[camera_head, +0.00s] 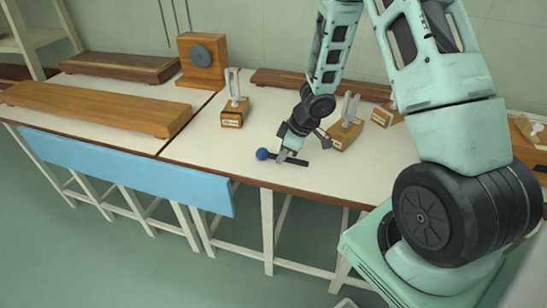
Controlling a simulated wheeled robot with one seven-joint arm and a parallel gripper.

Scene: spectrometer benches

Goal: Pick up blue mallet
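The blue mallet has a round blue head (262,154) and a thin dark handle (297,161) that points right. It is at the front part of the white-topped table (225,165), close to the brown edge. My gripper (282,155) reaches down from above onto the handle, just right of the blue head. The fingertips overlap the handle in this view. They are too small to tell whether they are open around it or closed on it. Part of the handle is hidden behind the fingers.
A tuning fork on a wooden box (236,112) stands behind left of my gripper. Another tuning fork box (344,135) stands close on its right. A long wooden bench (101,105) lies at left. A blue board (127,172) runs along the table front.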

